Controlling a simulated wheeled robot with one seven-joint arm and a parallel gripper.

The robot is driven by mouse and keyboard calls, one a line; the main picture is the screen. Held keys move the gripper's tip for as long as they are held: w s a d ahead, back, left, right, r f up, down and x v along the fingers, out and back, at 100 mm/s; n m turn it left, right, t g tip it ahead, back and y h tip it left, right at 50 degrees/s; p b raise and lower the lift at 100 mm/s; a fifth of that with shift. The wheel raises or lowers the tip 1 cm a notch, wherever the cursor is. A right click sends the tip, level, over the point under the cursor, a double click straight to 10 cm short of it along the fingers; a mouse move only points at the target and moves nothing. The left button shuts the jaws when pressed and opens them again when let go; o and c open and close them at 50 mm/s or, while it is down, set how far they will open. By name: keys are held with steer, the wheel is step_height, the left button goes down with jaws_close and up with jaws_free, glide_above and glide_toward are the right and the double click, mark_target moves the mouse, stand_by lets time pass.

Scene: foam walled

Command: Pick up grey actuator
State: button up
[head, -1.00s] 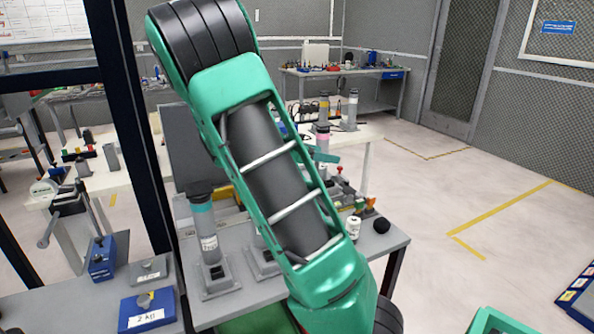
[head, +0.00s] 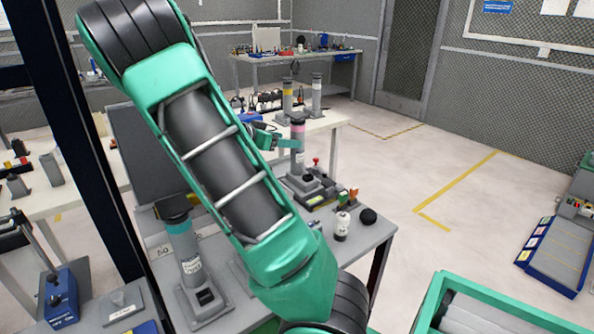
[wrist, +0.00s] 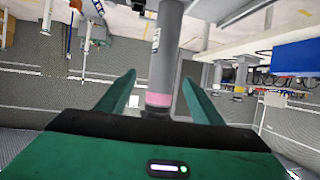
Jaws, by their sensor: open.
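Several grey upright actuators are in the head view. One with a pink band (head: 298,158) stands on a dark base on the bench. My gripper (head: 277,141) is at its upper part. In the wrist view, whose picture is upside down, this pink-banded cylinder (wrist: 165,55) lies between the two open green fingers of my gripper (wrist: 158,80). I cannot tell whether a finger touches it. A fully grey-looking actuator (head: 316,94) and a yellow-banded one (head: 287,95) stand farther back on the white table. A teal-banded one (head: 187,262) stands at the near left.
A white bottle (head: 342,226) and a black ball (head: 368,216) sit at the bench's right edge. A green-rimmed bin (head: 430,303) is at the lower right, with a blue-edged tray (head: 543,262) beyond it. My arm covers the bench's middle.

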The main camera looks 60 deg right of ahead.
mark_target(292, 138)
steer(key=shift+w+r+x, duration=0.1)
steer(key=shift+w+x, duration=0.1)
steer(key=shift+x, duration=1.1)
steer(key=shift+w+r+x, duration=0.1)
steer(key=shift+w+x, duration=0.1)
steer(key=shift+x, duration=1.05)
steer(key=shift+d, duration=0.1)
jaws_close()
